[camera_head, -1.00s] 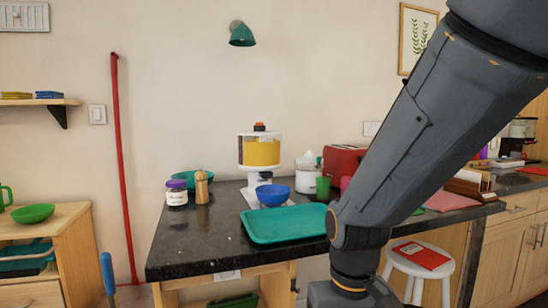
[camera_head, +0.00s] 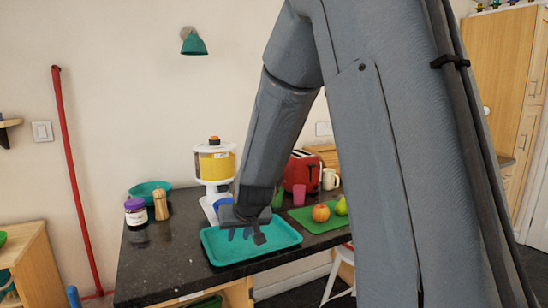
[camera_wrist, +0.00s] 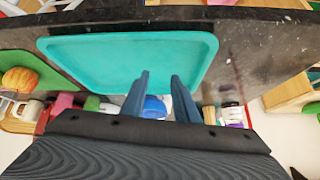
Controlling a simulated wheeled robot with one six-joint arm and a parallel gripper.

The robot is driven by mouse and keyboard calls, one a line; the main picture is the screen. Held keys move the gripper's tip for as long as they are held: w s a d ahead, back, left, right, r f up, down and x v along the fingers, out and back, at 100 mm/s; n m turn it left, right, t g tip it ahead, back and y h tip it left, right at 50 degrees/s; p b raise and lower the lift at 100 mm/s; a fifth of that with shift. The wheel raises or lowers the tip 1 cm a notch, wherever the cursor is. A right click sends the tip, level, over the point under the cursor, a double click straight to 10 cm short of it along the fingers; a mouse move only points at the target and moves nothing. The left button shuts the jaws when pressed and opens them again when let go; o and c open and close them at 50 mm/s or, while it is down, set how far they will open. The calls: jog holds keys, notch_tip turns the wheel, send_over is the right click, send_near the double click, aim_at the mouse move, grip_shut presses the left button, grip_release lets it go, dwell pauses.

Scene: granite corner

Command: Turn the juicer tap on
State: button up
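The juicer (camera_head: 215,165) is a white dispenser with a yellow body and an orange knob on its lid. It stands at the back of the dark counter in the head view. Its tap is not clearly visible, and my arm hides its lower right side. A blue bowl (camera_head: 222,203) is at its base, partly hidden, and shows between my fingers in the wrist view (camera_wrist: 155,106). My gripper (camera_head: 246,237) points down above the teal tray (camera_head: 286,241), in front of the juicer. Its two fingers are apart and empty in the wrist view (camera_wrist: 160,78).
A jar (camera_head: 136,212), a wooden mill (camera_head: 160,204) and a teal bowl (camera_head: 150,192) stand left of the juicer. A red toaster (camera_head: 300,171), a pink cup (camera_head: 298,195) and a green board (camera_head: 310,222) with fruit lie to the right. The front left counter is clear.

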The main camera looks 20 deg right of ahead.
jog(key=w+d+r+m+t+h+p, duration=0.15)
jog(key=w+d, duration=0.25)
jog(key=w, duration=0.4)
jog(key=w+d+r+m+t+h, duration=0.1)
jog(key=w+d+r+t+h, duration=0.2)
jog(key=w+d, duration=0.3)
jog(key=w+d+r+m+t+h+p, duration=0.1)
jog(key=w+d+r+m+t+h, duration=0.15)
jog(key=w, duration=0.65)
jog(key=shift+w+d+r+m+g+h+p, duration=0.35)
jog(key=shift+w+d+h, duration=0.75)
jog(key=shift+d, duration=0.95)
jog(key=shift+w+d+m+g+h+p, duration=0.1)
jog(key=shift+w+d+m+h+p, duration=0.35)
jog(key=shift+w+d, duration=1.35)
jog(key=shift+w+d+r+m+g+h+p, duration=0.25)
jog(key=shift+w+d+h+p, duration=0.5)
jog(key=shift+d, duration=1.6)
jog(key=shift+w, duration=0.2)
jog(key=shift+f, duration=0.1)
grip_shut()
